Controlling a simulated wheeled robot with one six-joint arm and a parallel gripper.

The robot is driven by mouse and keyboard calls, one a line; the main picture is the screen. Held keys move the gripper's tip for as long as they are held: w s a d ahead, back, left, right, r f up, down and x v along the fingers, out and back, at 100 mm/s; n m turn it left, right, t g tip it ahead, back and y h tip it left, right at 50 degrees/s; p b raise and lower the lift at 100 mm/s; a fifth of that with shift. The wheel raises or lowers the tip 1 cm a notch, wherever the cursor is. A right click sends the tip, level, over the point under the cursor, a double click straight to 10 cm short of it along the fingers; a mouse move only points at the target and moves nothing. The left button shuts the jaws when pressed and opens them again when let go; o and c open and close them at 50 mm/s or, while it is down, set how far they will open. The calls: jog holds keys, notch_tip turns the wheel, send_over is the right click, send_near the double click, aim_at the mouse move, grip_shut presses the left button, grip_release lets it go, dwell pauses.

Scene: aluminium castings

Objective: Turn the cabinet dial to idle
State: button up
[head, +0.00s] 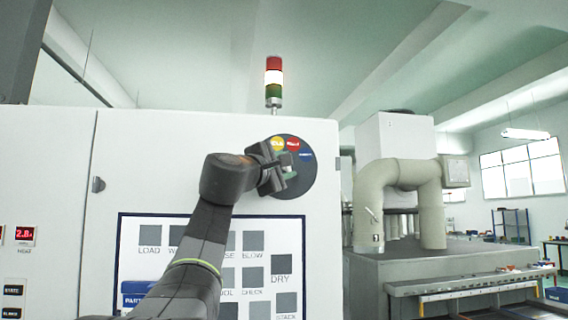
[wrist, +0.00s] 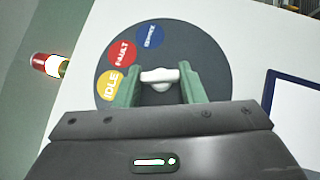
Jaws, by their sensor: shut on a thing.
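The cabinet dial is a dark round plate (head: 305,180) on the white cabinet front, and it fills the middle of the wrist view (wrist: 215,65). A yellow IDLE mark (wrist: 111,86), a red FAULT mark (wrist: 122,52) and a blue mark (wrist: 150,36), probably SERVICE, sit along its edge. A pale knob (wrist: 160,76) stands at the plate's centre. My gripper (wrist: 162,84) is shut on the knob, one green finger on each side. In the head view my gripper (head: 285,170) covers the knob. I cannot tell which mark the knob points to.
The white cabinet (head: 60,170) carries a panel of grey labelled squares (head: 257,242) below the dial. A signal tower (head: 274,80) on top has its white middle section bright. A machine with thick beige pipes (head: 375,200) stands to the right.

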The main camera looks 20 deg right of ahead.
jog(key=o, duration=1)
jog(key=shift+f, duration=0.1)
jog(key=b+v, duration=0.5)
jog(key=v, duration=0.8)
jog(key=shift+s+a, duration=0.25)
jog(key=shift+a, duration=0.05)
